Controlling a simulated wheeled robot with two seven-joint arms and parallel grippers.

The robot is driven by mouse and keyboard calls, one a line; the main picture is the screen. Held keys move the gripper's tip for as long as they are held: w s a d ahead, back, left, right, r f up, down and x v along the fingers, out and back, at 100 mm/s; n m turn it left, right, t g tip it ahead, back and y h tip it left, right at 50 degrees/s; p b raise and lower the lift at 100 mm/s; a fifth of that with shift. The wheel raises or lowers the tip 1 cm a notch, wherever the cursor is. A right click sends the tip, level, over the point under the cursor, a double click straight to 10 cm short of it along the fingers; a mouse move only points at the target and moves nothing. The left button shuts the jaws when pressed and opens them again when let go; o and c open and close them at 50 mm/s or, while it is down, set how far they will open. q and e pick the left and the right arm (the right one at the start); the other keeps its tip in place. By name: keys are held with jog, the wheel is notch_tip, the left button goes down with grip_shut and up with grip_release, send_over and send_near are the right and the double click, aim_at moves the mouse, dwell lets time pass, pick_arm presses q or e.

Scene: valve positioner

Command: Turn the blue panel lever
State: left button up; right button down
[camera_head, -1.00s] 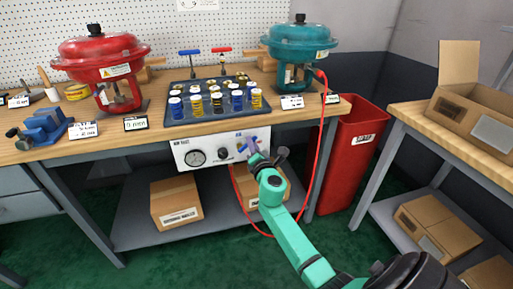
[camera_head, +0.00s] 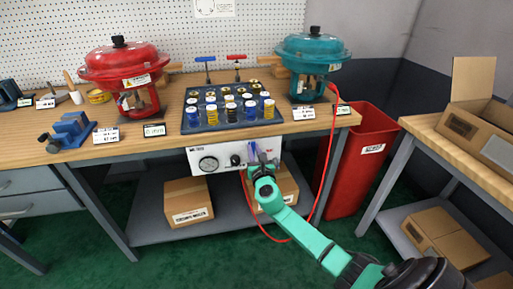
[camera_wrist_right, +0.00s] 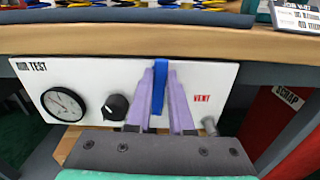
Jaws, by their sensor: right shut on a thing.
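The blue panel lever (camera_wrist_right: 158,86) is on the white test panel (camera_wrist_right: 65,70) under the bench's front edge. In the right wrist view it stands upright between the two purple fingers of my right gripper (camera_wrist_right: 160,95), which is shut on it. In the head view my right gripper (camera_head: 262,158) is at the panel's right part and mostly hides the lever. The panel (camera_head: 208,160) also carries a round gauge (camera_wrist_right: 64,105), a black knob (camera_wrist_right: 116,106) and a VENT label (camera_wrist_right: 202,98). My left gripper is not in view.
A red hose (camera_head: 324,165) hangs from the teal actuator (camera_head: 312,52) past my right arm. A red scrap bin (camera_head: 362,150) stands right of the panel. Cardboard boxes (camera_head: 187,201) sit on the shelf below. The bench top (camera_head: 200,147) holds a tray (camera_head: 190,125) of cylinders.

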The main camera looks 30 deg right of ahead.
jog(key=shift+a+n, duration=0.15)
jog(key=shift+n, duration=0.25)
jog(key=c, duration=0.8)
grip_release()
jog(key=p+v, duration=0.1)
jog(key=v, duration=1.3)
jog(key=shift+s+a+p, duration=0.2)
jog(key=shift+s+p, duration=0.05)
jog(key=shift+p, duration=0.05)
jog(key=shift+d+f, duration=0.1)
jog(key=shift+f, duration=0.05)
